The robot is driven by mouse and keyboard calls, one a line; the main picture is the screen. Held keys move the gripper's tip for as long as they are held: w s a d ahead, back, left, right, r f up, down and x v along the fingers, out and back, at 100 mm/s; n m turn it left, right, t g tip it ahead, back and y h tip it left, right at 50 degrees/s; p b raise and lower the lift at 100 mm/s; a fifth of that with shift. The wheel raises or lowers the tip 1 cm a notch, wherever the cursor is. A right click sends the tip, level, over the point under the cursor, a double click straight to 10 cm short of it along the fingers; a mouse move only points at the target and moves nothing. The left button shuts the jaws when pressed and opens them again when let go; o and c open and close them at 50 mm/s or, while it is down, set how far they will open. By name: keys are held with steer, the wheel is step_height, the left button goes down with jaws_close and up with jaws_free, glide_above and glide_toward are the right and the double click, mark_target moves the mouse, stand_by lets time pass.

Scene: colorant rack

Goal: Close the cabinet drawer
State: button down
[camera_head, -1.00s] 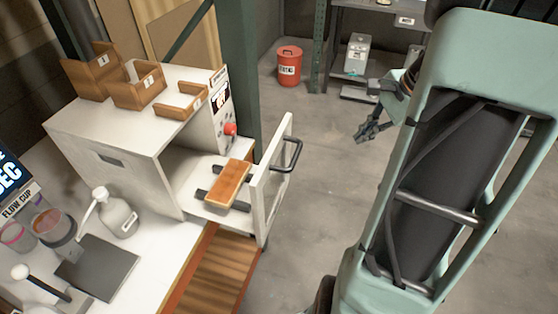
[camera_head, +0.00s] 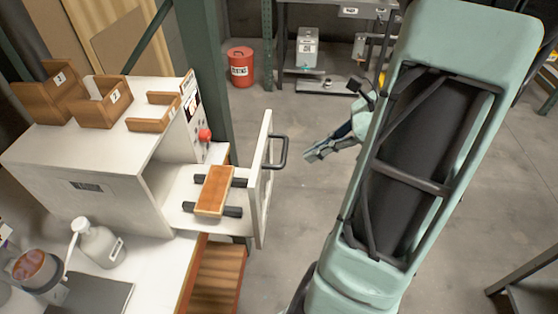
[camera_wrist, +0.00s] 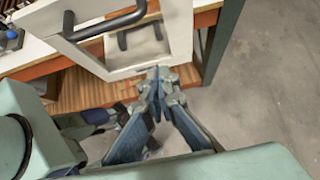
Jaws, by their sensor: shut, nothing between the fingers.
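The white cabinet (camera_head: 80,187) stands on the bench with its drawer (camera_head: 200,216) pulled out to the right. A brown block with a pale rim (camera_head: 214,190) lies in the drawer across dark bars. The drawer's upright front panel (camera_head: 258,190) carries a dark handle (camera_head: 283,152). In the wrist view the handle (camera_wrist: 105,25) is at the upper left. My gripper (camera_head: 308,158) is shut and empty, to the right of the handle and apart from it. In the wrist view its fingertips (camera_wrist: 158,75) appear below and right of the handle.
Wooden bins (camera_head: 103,108) sit on the cabinet, beside a red knob (camera_head: 205,135) on its side panel. A green post (camera_head: 205,60) stands behind the drawer. A red bucket (camera_head: 241,68) is on the floor. Open floor (camera_head: 290,200) lies right of the drawer.

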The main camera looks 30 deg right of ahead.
steer(key=w+a+f, duration=0.4)
steer(key=a, duration=0.2)
steer(key=shift+w+a+p, duration=0.2)
steer(key=shift+a+p, duration=0.15)
steer(key=shift+p, duration=0.05)
steer(key=w+a, duration=0.4)
steer(key=a, duration=0.1)
steer(key=w+a, duration=0.3)
steer(key=a, duration=0.3)
steer(key=w+a, duration=0.4)
steer(key=a, duration=0.2)
steer(key=shift+w+a, duration=0.1)
steer(key=shift+w, duration=0.2)
steer(key=shift+w+a+r, duration=0.1)
steer(key=shift+a+r, duration=0.05)
